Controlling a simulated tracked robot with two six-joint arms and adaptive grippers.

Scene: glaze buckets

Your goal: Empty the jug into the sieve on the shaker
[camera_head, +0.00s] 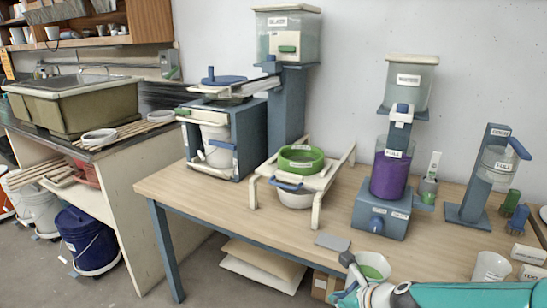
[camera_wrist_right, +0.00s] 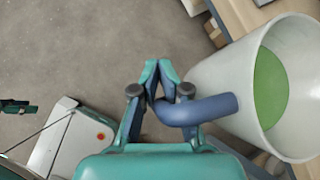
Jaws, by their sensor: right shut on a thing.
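The jug (camera_head: 374,265) is a pale, translucent vessel with green contents and a blue handle. It is at the table's front edge in the head view, and large at the right of the wrist view (camera_wrist_right: 215,75). My right gripper (camera_wrist_right: 158,88) is shut on the blue handle (camera_wrist_right: 205,110). The green-rimmed sieve (camera_head: 301,154) sits on the shaker (camera_head: 322,182), a cream frame with a blue front handle and a white bowl (camera_head: 294,199) below. The jug is apart from the sieve, to its front right. A small dark and teal part (camera_wrist_right: 14,106), perhaps my left gripper, shows at the wrist view's left edge.
A blue-based machine with a purple container (camera_head: 390,175) stands between the sieve and a blue dispenser stand (camera_head: 483,180). A blue frame with a white bucket (camera_head: 215,145) is left of the sieve. A grey plate (camera_head: 332,242) lies near the front edge. White cups (camera_head: 490,268) stand front right.

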